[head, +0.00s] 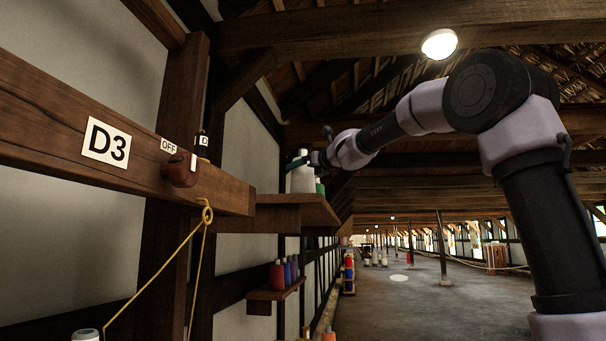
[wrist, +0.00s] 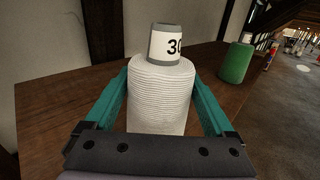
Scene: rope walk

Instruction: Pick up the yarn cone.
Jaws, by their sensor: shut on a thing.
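The yarn cone (wrist: 160,98) is white and ribbed, with a narrower top that carries a white label reading "30". It stands upright on a brown wooden shelf (wrist: 222,85). My gripper (wrist: 160,92) has its teal fingers shut on the cone, one on each side. In the head view the cone (head: 302,179) shows on the upper wall shelf (head: 318,205), with my gripper (head: 299,163) reaching it from the right. The head view shows the fingers only small.
A green cone (wrist: 236,62) stands to the right on the same shelf. A lower shelf (head: 275,291) holds several coloured cones. A beam (head: 60,110) with a D3 sign (head: 107,142) runs at the left. The floor (head: 430,295) on the right is largely open.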

